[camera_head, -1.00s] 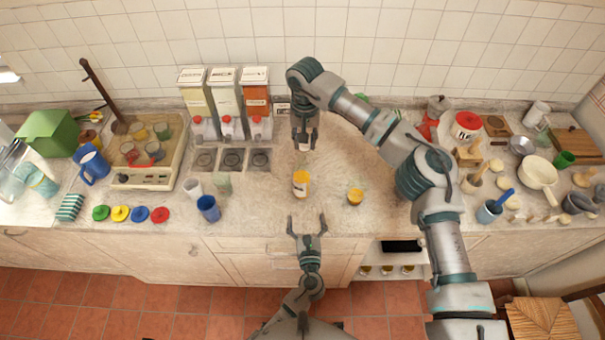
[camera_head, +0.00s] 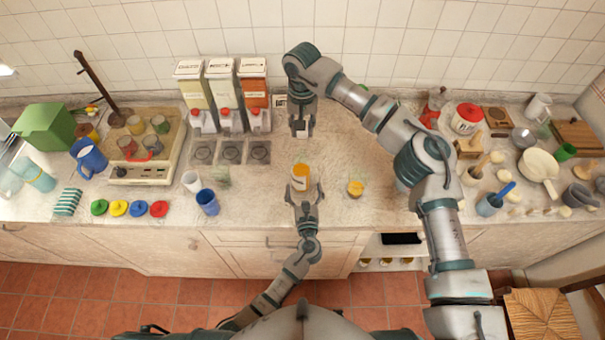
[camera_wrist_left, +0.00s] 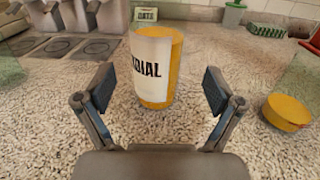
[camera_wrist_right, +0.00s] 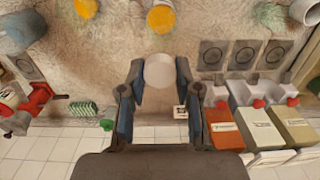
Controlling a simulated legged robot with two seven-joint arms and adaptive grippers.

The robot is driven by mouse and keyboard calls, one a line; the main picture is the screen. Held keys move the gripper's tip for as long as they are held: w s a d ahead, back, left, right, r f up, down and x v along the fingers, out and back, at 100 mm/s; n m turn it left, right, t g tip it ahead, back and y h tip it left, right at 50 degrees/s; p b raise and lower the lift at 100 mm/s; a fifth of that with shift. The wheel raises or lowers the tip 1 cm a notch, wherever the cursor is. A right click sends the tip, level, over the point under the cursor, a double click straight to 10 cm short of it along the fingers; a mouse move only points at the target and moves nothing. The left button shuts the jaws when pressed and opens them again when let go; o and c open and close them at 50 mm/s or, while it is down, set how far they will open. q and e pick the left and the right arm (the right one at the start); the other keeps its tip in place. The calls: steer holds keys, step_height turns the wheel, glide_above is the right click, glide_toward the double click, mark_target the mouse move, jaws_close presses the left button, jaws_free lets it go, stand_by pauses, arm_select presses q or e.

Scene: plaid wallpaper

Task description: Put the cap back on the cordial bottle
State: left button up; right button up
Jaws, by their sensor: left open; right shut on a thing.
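The cordial bottle (camera_head: 300,172) stands upright on the counter, yellow-orange with a white label. It also shows in the left wrist view (camera_wrist_left: 155,60) and at the top of the right wrist view (camera_wrist_right: 161,18). My left gripper (camera_head: 304,190) is open at the bottle's near side. Its fingers flank the bottle's lower part, with gaps on both sides in the left wrist view. My right gripper (camera_head: 302,125) is shut on the white round cap (camera_wrist_right: 159,70), behind the bottle and apart from it. The cap shows as a small white piece in the head view (camera_head: 302,133).
A blue cup (camera_head: 207,202) and a white cup (camera_head: 191,181) stand to the left. Dispensers (camera_head: 225,95) line the wall. Coloured lids (camera_head: 119,208) lie front left. Counter between bottle and dispensers is mostly clear.

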mark_target(301, 150)
arm_select(q)
steer(key=w, duration=0.2)
steer(key=w+a, duration=0.1)
steer(key=w, duration=0.2)
arm_select(e)
steer(key=shift+a, duration=0.35)
arm_select(q)
steer(key=shift+d, duration=0.15)
arm_select(e)
steer(key=shift+d, duration=0.15)
arm_select(q)
steer(key=shift+c, duration=0.5)
steer(key=shift+d, duration=0.1)
steer(key=c, duration=0.4)
arm_select(e)
steer(key=shift+d, duration=0.1)
arm_select(q)
jaws_close()
arm_select(e)
steer(key=shift+s+f, duration=0.1)
steer(key=shift+f, duration=2.3)
steer(key=shift+f, duration=0.1)
steer(key=shift+f, duration=0.8)
